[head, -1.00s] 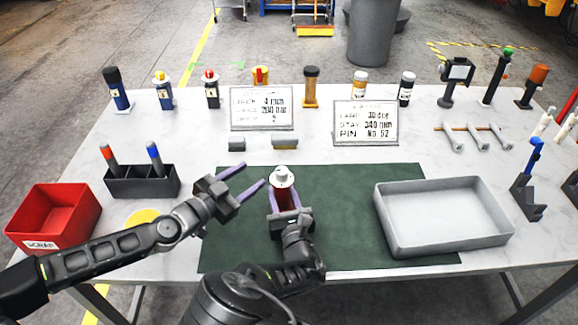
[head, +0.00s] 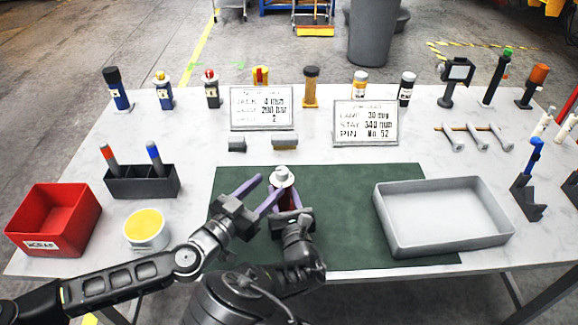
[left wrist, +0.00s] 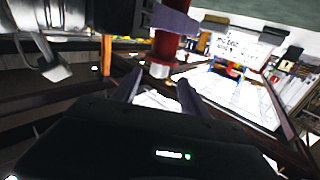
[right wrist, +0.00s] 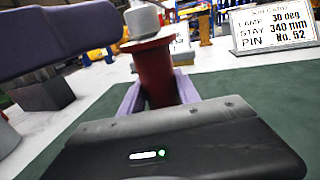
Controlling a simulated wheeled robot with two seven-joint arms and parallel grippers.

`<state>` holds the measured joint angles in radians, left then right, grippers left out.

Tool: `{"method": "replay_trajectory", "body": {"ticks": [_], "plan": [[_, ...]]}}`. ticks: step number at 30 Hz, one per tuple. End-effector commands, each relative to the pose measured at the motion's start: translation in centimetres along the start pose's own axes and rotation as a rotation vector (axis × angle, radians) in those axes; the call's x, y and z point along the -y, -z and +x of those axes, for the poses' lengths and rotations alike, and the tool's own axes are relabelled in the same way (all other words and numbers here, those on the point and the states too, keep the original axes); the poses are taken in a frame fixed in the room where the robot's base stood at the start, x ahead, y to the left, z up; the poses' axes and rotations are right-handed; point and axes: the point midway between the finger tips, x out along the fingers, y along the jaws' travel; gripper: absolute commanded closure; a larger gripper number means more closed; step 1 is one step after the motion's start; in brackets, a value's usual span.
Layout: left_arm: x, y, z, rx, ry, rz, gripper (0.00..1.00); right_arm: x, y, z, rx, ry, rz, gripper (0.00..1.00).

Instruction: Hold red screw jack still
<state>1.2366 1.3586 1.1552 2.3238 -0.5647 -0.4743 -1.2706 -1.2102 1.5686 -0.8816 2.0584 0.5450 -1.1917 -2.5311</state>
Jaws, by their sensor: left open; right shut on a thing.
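The red screw jack (head: 284,198) has a grey-white cap and stands on the green mat (head: 370,200). My right gripper (head: 288,213) is shut on its red body from the near side. The right wrist view shows the red jack (right wrist: 155,72) between the purple fingers, its cap on top. My left gripper (head: 262,191) is open, its purple fingers pointing at the jack from the left. In the left wrist view, the jack (left wrist: 167,40) appears beyond the open fingertips. Whether the left fingers touch it I cannot tell.
A grey tray (head: 440,240) is at right. The red scrap bin (head: 75,240), a yellow-topped white tub (head: 146,228) and a dark pen holder (head: 140,186) are at left. Two signs (head: 262,106) (head: 365,122) and several bottles stand behind.

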Motion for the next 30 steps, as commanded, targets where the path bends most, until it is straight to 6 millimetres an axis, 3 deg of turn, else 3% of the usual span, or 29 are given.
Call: {"method": "replay_trajectory", "body": {"ticks": [9, 15, 27, 30], "plan": [[-0.2, 0.1, 6.2, -0.002, -0.004, 0.0, 0.48, -0.1, 0.0, 0.0, 0.001, -0.002, 0.001, 1.0], [-0.1, 0.0, 9.0, 0.0, -0.002, -0.001, 0.48, -0.1, 0.0, 0.0, 0.001, -0.002, 0.001, 1.0], [-0.1, 0.0, 9.9, 0.0, -0.001, 0.0, 0.48, -0.1, 0.0, 0.0, 0.001, -0.002, 0.001, 1.0], [-0.1, 0.0, 9.9, 0.0, -0.001, 0.0, 0.56, -0.1, 0.0, 0.0, 0.001, -0.002, 0.001, 1.0]]}}
